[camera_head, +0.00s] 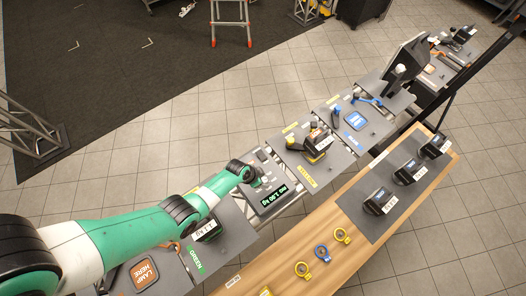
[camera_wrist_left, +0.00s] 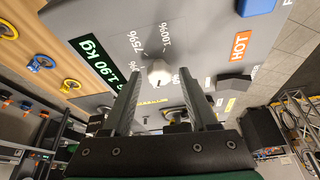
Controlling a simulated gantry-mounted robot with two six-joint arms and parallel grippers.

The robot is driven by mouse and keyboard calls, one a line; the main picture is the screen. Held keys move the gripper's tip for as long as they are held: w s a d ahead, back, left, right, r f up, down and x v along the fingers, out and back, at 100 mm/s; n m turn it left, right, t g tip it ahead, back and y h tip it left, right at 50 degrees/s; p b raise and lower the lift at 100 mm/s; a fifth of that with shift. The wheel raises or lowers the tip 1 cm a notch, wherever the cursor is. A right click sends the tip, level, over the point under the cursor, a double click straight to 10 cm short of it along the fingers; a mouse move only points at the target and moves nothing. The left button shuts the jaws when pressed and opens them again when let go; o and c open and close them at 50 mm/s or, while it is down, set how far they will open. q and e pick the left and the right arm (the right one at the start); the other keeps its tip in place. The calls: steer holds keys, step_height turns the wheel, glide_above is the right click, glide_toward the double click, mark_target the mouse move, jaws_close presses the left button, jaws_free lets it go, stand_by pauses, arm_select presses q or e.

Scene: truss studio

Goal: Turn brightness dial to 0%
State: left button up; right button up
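The brightness dial (camera_wrist_left: 159,73) is a small pale knob on a grey panel in the left wrist view. Printed marks reading 75% and 100% show above it; a mark beside it is partly hidden. My left gripper (camera_wrist_left: 160,82) is open, one finger on each side of the dial in the picture. I cannot tell whether the fingers touch it. In the head view my left gripper (camera_head: 256,175) is over the grey panel, and its wrist hides the dial. My right gripper is not in view.
A green-lettered display (camera_head: 273,197) reads about 1.90 kg beside the dial. An orange HOT label (camera_wrist_left: 240,45) and a blue block (camera_wrist_left: 256,6) are on the panel. A wooden bench (camera_head: 300,258) with yellow and blue rings runs alongside. Other panels continue toward the upper right.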

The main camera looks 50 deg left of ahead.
arm_select(q)
jaws_close()
steer(key=shift+n, duration=0.3)
steer(key=n, duration=0.1)
steer(key=n+y, duration=0.1)
steer(key=n, duration=0.1)
steer(key=shift+d+y, duration=0.2)
steer(key=shift+y, duration=0.1)
steer(key=n, duration=0.2)
steer(key=n+y+b, duration=0.1)
steer(key=n, duration=0.1)
steer(key=shift+d+n+y, duration=0.15)
steer(key=shift+n+y, duration=0.15)
steer(key=shift+w+n+g+y, duration=0.1)
steer(key=shift+n+g+y, duration=0.35)
steer(key=shift+n, duration=0.75)
steer(key=shift+o, duration=1.3)
jaws_free()
